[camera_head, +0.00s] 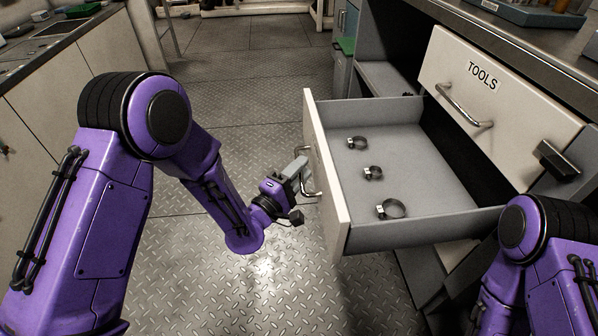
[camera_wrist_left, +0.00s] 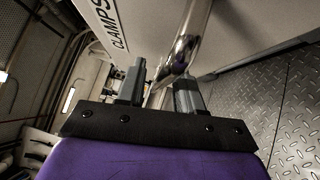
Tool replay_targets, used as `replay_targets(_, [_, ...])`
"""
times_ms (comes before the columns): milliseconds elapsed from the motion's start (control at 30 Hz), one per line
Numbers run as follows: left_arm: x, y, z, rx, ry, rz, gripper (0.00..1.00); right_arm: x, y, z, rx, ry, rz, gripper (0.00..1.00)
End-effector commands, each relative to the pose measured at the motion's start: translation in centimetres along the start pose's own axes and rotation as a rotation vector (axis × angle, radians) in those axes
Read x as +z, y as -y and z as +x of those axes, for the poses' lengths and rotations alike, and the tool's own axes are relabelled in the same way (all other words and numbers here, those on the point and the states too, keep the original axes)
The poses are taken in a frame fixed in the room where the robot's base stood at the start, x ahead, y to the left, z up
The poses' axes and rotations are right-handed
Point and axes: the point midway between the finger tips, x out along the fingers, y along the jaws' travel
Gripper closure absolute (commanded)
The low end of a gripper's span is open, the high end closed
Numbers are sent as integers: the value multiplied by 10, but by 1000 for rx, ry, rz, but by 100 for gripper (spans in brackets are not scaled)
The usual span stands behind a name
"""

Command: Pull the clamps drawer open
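The clamps drawer (camera_head: 333,190) is pulled out, with its white front facing left and its grey interior showing. Several metal ring clamps, such as one (camera_head: 391,208) near the front, lie inside. In the left wrist view, the drawer front (camera_wrist_left: 150,22) bears the label CLAMPS. Its curved metal handle (camera_wrist_left: 190,42) is at my left gripper (camera_wrist_left: 160,74). The two fingers stand apart, and the handle shows at and just beyond the right finger. In the head view, my left gripper (camera_head: 299,172) is at the handle (camera_head: 307,186).
The TOOLS drawer (camera_head: 500,110) is above, with a black block (camera_head: 557,160) at its right. A dark counter (camera_head: 540,55) runs over it. The metal floor (camera_head: 250,110) left of the drawer is clear. Another counter (camera_head: 45,60) stands at the left.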

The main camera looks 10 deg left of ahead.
Motion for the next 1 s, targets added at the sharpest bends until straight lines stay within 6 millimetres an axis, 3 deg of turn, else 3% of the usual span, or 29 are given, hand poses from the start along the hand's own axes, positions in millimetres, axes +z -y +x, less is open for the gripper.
replay_targets(167, [-1,0,-18,-3,-2,0,64,0,0,0,0,0,0,57])
replay_targets(400, [0,2,-76,-4,-2,-2,64,2,0,4,0,0,0,57])
replay_targets(533, [0,2,-97,-2,-1,-1,64,3,1,7,0,0,0,57])
replay_targets(700, [0,0,-106,-1,0,-1,64,3,1,8,0,0,0,57])
replay_targets(1000, [0,0,-106,-1,1,0,64,3,1,8,0,0,0,57])
